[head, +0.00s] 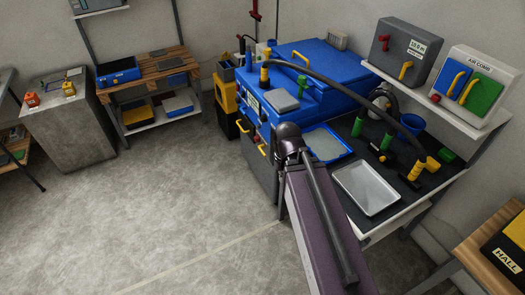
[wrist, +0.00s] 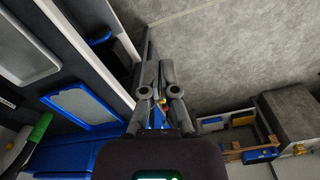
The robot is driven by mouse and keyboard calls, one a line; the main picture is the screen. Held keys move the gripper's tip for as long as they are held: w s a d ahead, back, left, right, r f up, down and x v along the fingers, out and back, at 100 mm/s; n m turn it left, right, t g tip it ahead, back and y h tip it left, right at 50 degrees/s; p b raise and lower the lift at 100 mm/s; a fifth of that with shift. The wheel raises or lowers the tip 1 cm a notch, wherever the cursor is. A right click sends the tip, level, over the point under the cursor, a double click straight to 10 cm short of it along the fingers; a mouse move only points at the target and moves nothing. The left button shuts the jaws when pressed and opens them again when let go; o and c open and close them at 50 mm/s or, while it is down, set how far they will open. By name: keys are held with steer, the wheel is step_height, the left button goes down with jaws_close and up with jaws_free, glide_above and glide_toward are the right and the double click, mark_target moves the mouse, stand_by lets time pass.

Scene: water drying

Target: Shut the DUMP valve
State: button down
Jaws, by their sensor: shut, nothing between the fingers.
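No DUMP label is readable in either view, so I cannot tell which handle is the DUMP valve. On the dark bench top (head: 350,192) stand green handles (head: 387,141) and (head: 358,126), and a yellow handle (head: 414,173) at a hose end. Another yellow handle (head: 265,73) is on the blue machine (head: 330,75). A green handle (wrist: 40,128) shows at the left of the wrist view. My gripper (wrist: 159,95) is shut and empty in the wrist view, over the floor beside the blue machine. In the head view my arm hides it.
A metal tray (head: 368,188) and a blue-rimmed tray (head: 325,145) lie on the bench. A dark hose (head: 350,82) arches over it. The floor (head: 170,200) at left is clear.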

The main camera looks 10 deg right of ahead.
steer(key=shift+w, duration=0.1)
steer(key=w+f+n+t+b, duration=0.1)
steer(key=w+f+b, duration=0.5)
steer(key=w, duration=0.8)
steer(key=w+f+n+t+b, duration=0.1)
steer(key=w+f+b, duration=0.6)
steer(key=w, duration=0.6)
steer(key=w+f+n+t+b, duration=0.1)
steer(key=w+f+b, duration=0.6)
steer(key=w, duration=0.7)
steer(key=shift+w+d+f+t+b, duration=0.2)
steer(key=shift+w+d+t+b, duration=0.15)
steer(key=shift+b, duration=0.3)
steer(key=shift+f, duration=0.1)
steer(key=b, duration=1)
glide_above(262, 151)
steer(key=s, duration=0.2)
step_height(262, 151, down, 10)
steer(key=shift+w+d+f+b, duration=0.1)
steer(key=shift+f+b, duration=1.5)
steer(key=shift+b, duration=0.1)
steer(key=shift+a+f, duration=0.15)
steer(key=shift+a, duration=0.15)
